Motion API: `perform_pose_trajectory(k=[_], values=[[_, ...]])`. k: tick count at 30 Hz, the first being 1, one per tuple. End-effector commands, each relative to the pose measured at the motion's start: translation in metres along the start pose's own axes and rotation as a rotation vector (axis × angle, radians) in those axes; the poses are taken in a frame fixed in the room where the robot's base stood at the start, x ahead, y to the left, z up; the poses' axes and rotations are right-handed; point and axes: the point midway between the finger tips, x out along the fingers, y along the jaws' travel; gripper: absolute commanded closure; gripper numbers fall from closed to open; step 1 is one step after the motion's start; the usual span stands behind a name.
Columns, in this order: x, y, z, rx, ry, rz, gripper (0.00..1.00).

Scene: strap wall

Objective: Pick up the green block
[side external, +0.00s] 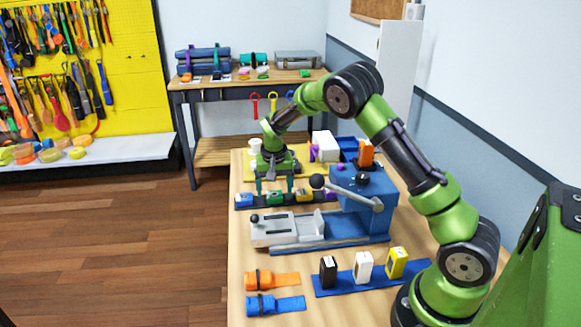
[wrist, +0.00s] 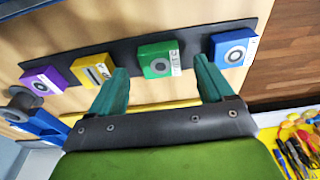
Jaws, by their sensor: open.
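The green block (wrist: 159,58) sits on a dark strip (wrist: 128,47) between a yellow block and a blue block in the wrist view. It has a grey ring and a white label on its top. In the side view the green block (side external: 275,198) shows small, just below my gripper (side external: 274,187). In the wrist view my gripper (wrist: 160,88) is open and empty, its two teal fingers apart, with the green block beyond the tips and between them. The exact height of the fingertips above the block is hard to tell.
On the same strip are a blue block (wrist: 235,47), a yellow block (wrist: 93,69) and a purple block (wrist: 43,83). A blue and grey lever machine (side external: 325,215) stands in front of the strip. Orange (side external: 272,279) and blue (side external: 275,304) straps lie at the near left.

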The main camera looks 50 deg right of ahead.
Motion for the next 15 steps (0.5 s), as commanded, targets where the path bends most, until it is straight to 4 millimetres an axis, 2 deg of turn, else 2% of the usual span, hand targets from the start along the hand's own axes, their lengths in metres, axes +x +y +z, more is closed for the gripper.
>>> perform_pose_trajectory(k=[4, 12, 13, 15], values=[[0.018, 0.000, 0.000, 0.000, -0.001, -0.001, 0.19], [0.021, -0.001, 0.000, -0.001, 0.001, -0.002, 0.19], [0.021, -0.001, 0.000, -0.001, 0.001, -0.002, 0.21], [0.021, -0.001, 0.000, -0.001, 0.001, -0.002, 0.31]])
